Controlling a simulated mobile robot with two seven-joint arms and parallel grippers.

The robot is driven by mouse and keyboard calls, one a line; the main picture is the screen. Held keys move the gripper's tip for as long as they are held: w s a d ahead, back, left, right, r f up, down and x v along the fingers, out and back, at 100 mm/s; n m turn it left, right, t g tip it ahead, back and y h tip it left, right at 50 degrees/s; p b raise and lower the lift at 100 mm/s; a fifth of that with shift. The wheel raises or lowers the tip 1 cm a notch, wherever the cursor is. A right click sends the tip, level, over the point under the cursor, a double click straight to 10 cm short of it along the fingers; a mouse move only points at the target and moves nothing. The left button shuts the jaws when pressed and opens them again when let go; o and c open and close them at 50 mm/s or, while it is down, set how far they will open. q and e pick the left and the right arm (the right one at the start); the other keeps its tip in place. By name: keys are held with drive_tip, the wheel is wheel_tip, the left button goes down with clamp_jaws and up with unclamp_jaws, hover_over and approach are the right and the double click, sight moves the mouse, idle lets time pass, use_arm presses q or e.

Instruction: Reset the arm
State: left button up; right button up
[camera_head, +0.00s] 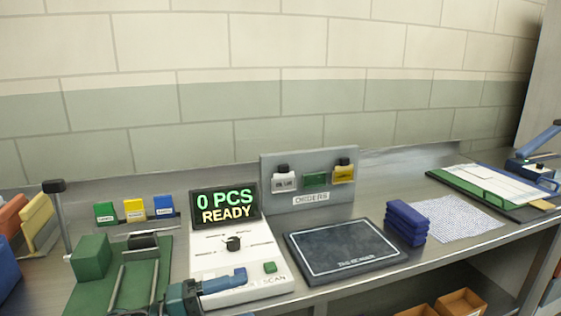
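On the bench stand a counter reading "0 PCS READY" (226,207), an orders board (310,165), a dark pad (345,248), stacked dark blue items (406,222) and a clipboard (490,186). Open boxes (460,302) sit below.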

use_arm(q)
drive_tip(key=s+a+f+n+t+y+p, duration=0.1)
drive_tip(key=s+a+f+n+t+y, duration=0.1)
drive_tip(key=s+f+n+y, duration=0.5)
drive_tip(key=s+a+f+n+t+y+p, duration=0.1)
drive_tip(key=s+a+f+n+y, duration=0.3)
drive_tip(key=f+n, duration=1)
drive_tip(key=s+n+t+y, duration=0.1)
drive_tip(key=s+n+y, duration=0.2)
drive_tip(key=s+n, duration=0.2)
drive_tip(key=shift+s+f+n+p, duration=0.15)
drive_tip(key=shift+s+n+p, duration=0.15)
drive_tip(key=shift+n, duration=0.7)
